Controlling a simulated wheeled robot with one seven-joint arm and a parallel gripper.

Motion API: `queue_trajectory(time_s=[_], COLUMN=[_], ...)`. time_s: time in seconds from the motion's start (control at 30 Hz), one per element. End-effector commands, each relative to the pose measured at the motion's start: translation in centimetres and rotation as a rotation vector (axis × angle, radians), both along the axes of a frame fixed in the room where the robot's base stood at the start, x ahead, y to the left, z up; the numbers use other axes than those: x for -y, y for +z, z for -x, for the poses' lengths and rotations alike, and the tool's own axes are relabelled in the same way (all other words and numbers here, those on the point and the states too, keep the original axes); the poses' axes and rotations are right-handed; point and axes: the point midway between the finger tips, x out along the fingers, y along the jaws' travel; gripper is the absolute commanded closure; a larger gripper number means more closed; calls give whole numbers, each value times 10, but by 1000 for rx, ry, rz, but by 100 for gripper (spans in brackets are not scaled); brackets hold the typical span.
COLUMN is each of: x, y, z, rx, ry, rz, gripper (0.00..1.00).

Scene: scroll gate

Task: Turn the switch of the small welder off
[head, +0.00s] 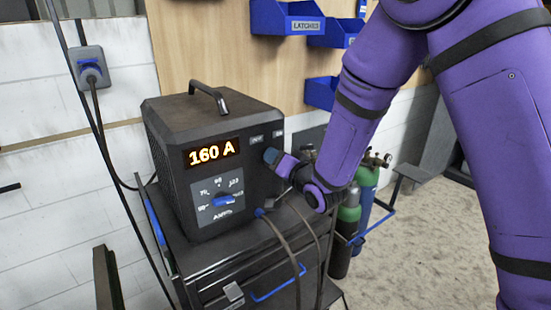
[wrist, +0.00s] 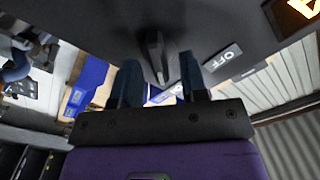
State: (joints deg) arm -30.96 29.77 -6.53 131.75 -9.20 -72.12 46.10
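The small welder (head: 215,160) is a dark box with a top handle, and its display (head: 212,152) is lit and reads 160 A. In the wrist view, its dark switch lever (wrist: 154,56) stands out from the panel, beside a label reading OFF (wrist: 222,58). My gripper (wrist: 160,82) is open, with one finger on each side of the lever. I cannot tell whether either finger touches it. In the head view, my gripper (head: 272,156) is at the right part of the welder's front, and it hides the switch there.
The welder stands on a dark cart (head: 225,260) with cables hanging over its front. A blue amps knob (head: 223,200) is low on the welder's front. Gas cylinders (head: 350,220) stand right of the cart. Blue bins (head: 287,18) hang on the wall board behind.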

Motion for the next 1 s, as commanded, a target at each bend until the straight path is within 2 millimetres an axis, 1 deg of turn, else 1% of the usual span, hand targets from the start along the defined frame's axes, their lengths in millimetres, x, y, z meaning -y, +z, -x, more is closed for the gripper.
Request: queue_trajectory(time_s=[0.13, 0.4, 0.57, 0.6, 0.87, 1.0], x=[-4, -5, -4, -4, -4, -4], y=[-1, 0, 0, 0, 0, 0], z=[-6, -6, -6, -6, -6, -6], rx=[-1, -1, -2, -2, 6, 29], ry=[0, 0, 0, 0, -1, -1], rz=[1, 1, 0, 0, 10, 43], gripper=[60, 60, 97, 100, 100, 100])
